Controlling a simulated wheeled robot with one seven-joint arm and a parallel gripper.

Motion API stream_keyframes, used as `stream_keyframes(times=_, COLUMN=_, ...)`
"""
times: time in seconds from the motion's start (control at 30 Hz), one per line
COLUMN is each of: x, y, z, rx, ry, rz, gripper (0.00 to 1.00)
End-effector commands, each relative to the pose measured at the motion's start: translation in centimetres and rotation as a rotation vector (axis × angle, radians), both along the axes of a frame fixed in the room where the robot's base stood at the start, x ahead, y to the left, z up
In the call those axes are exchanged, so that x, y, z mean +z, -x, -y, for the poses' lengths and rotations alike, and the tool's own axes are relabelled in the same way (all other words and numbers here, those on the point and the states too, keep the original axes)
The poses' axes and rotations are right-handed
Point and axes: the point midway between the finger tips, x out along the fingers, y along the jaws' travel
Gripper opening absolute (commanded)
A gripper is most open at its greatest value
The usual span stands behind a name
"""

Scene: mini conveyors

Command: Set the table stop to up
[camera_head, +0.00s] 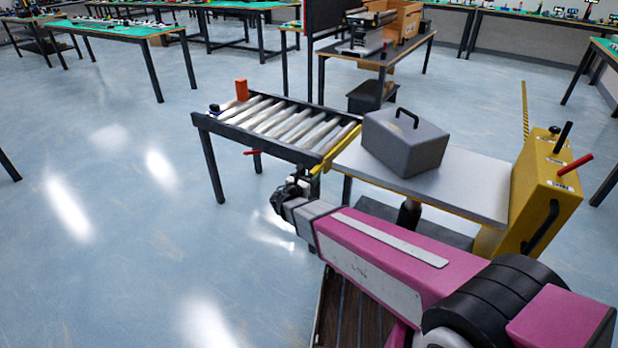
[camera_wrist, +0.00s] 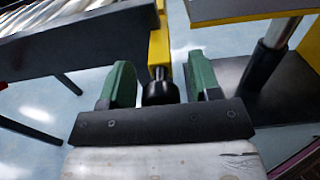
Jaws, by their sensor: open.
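My gripper (camera_wrist: 162,84) is open, with its two green fingers on either side of a black round knob (camera_wrist: 160,93). The knob hangs on a short metal pin from a yellow bar (camera_wrist: 159,48) and looks unheld, with a gap to each finger. In the head view, the yellow bar (camera_head: 338,149) runs along the end of the roller conveyor (camera_head: 250,144), beside the grey-topped table (camera_head: 470,190). My gripper (camera_head: 291,187) is just below and in front of that end there; the knob cannot be made out. Which part is named the table stop cannot be read.
A grey case (camera_head: 405,142) with a handle stands on the grey-topped table. A yellow box (camera_head: 550,190) with black and red levers is at its right end. Floor at left is clear.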

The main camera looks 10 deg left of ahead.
Motion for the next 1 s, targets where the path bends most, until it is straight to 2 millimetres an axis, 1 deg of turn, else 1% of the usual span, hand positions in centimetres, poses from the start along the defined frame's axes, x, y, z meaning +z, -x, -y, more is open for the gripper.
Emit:
stream_keyframes(times=0.17, x=0.0, y=0.0, z=0.0, rx=0.000, ry=0.000, rz=0.000, gripper=0.57)
stream_keyframes(times=0.2, x=0.0, y=0.0, z=0.0, rx=0.000, ry=0.000, rz=0.000, gripper=0.54)
stream_keyframes(times=0.27, x=0.0, y=0.0, z=0.0, rx=0.000, ry=0.000, rz=0.000, gripper=0.34)
stream_keyframes(times=0.3, x=0.0, y=0.0, z=0.0, rx=0.000, ry=0.000, rz=0.000, gripper=0.21)
stream_keyframes(times=0.37, x=0.0, y=0.0, z=0.0, rx=0.000, ry=0.000, rz=0.000, gripper=0.02)
stream_keyframes(times=0.4, x=0.0, y=0.0, z=0.0, rx=0.000, ry=0.000, rz=0.000, gripper=0.00)
stream_keyframes(times=0.53, x=0.2, y=0.0, z=0.0, rx=0.000, ry=0.000, rz=0.000, gripper=0.00)
stream_keyframes(times=0.63, x=0.9, y=0.0, z=0.0, rx=0.000, ry=-0.001, rz=0.001, gripper=0.00)
stream_keyframes(times=0.77, x=2.7, y=0.1, z=0.1, rx=0.000, ry=-0.002, rz=0.003, gripper=0.00)
stream_keyframes(times=0.9, x=5.0, y=0.1, z=0.1, rx=0.000, ry=-0.002, rz=0.004, gripper=0.00)
stream_keyframes(times=1.0, x=6.2, y=0.1, z=0.0, rx=0.000, ry=0.000, rz=0.003, gripper=0.00)
